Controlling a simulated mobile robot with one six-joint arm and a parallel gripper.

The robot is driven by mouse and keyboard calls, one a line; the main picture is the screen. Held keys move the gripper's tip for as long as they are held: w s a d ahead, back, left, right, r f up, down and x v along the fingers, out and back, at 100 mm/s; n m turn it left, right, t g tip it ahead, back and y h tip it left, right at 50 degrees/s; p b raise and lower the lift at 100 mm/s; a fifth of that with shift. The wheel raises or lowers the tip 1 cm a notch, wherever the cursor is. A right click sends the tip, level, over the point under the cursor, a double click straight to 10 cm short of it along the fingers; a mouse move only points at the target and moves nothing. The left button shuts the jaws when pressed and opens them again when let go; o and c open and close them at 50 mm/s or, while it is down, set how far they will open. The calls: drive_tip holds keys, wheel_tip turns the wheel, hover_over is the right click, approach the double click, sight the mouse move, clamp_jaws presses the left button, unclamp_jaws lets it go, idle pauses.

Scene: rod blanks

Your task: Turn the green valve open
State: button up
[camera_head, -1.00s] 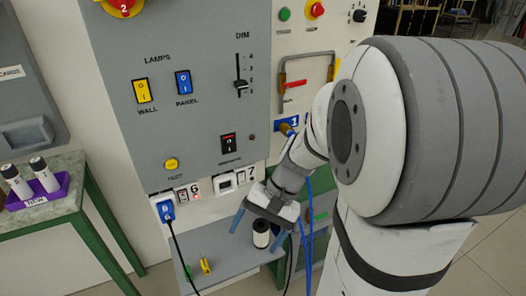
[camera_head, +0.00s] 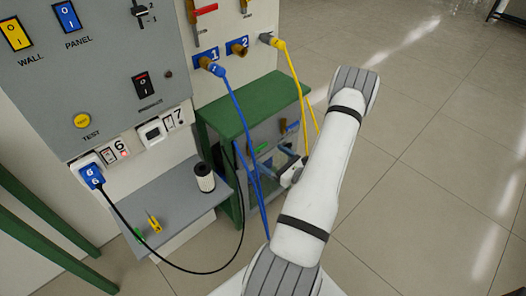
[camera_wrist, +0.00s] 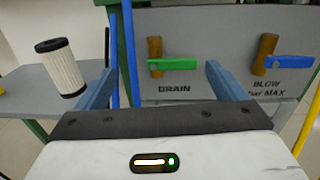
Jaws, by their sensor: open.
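The green valve handle (camera_wrist: 176,64) lies level across its upright brass stem on a grey panel, above the label DRAIN. It also shows small in the head view (camera_head: 262,148), low on the cabinet under the green top. My gripper (camera_wrist: 160,69) is open and empty, with its two blue-grey fingers spread. In the wrist view the handle lies between the fingertips, farther off at the panel, with no contact visible. In the head view my gripper (camera_head: 277,160) is in front of the cabinet, partly hidden by my arm.
A blue valve (camera_wrist: 289,62), labelled BLOW, is right of the green one. Blue hoses (camera_head: 239,115) and yellow hoses (camera_head: 291,75) hang close to my arm. A ribbed white cylinder with black ends (camera_wrist: 60,66) stands on the grey shelf (camera_head: 178,205) at left. Open floor is at right.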

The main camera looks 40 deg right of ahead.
sight(261, 148)
drive_tip(key=shift+m+h, duration=0.4)
drive_tip(key=shift+h, duration=0.1)
drive_tip(key=w, duration=0.2)
drive_tip(key=w+f, duration=0.1)
drive_tip(key=w, duration=0.4)
drive_tip(key=shift+d+f, duration=0.2)
drive_tip(key=shift+d, duration=0.05)
drive_tip(key=c, duration=1)
